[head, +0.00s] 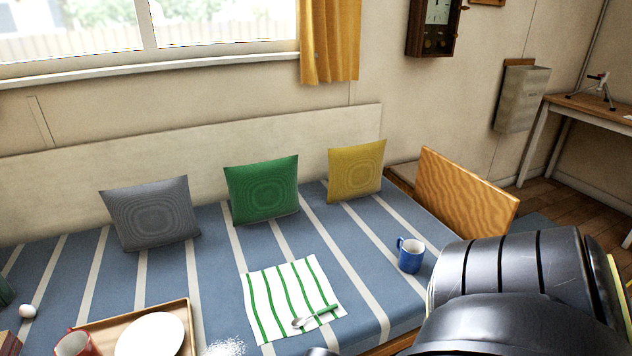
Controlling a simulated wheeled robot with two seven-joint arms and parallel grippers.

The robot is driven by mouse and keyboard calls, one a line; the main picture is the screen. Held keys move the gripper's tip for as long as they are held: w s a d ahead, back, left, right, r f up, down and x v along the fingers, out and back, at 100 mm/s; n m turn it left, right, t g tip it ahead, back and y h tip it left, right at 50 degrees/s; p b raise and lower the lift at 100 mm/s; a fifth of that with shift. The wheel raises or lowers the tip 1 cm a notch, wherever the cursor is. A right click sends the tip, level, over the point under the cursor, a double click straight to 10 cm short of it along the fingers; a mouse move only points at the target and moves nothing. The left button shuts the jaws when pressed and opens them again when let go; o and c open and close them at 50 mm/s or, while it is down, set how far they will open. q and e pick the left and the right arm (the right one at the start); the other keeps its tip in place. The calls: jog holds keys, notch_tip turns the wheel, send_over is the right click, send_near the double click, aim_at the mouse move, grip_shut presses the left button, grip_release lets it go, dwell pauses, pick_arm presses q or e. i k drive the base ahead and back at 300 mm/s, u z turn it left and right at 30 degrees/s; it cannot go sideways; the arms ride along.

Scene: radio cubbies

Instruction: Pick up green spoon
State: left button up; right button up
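The green spoon (327,310) lies on a white cloth with green stripes (264,285), near the cloth's front right corner. Its handle is green and points right; its bowl looks silvery and points left. The cloth lies on the blue and white striped seat (345,265). Nothing holds the spoon. A black arm of mine fills the lower right, to the right of the spoon. Neither gripper can be made out; a small dark piece at the bottom edge below the spoon is too cut off to identify.
A blue mug (411,255) stands right of the cloth. A wooden tray (187,312) with a white plate (150,335) and a red mug (77,344) is at lower left. Grey (152,213), green (262,189) and yellow (356,170) cushions lean at the back.

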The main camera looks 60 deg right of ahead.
aim_at(298, 321)
jog(key=k, duration=0.3)
jog(key=z, duration=1.4)
jog(key=i, duration=0.2)
jog(key=z, duration=1.1)
jog(key=k, duration=1.15)
jog(key=z, duration=1.05)
jog(key=i, duration=0.6)
jog(key=u, duration=0.95)
jog(key=i, duration=1.35)
jog(key=u, duration=1.65)
jog(key=i, duration=0.3)
jog(key=u, duration=0.35)
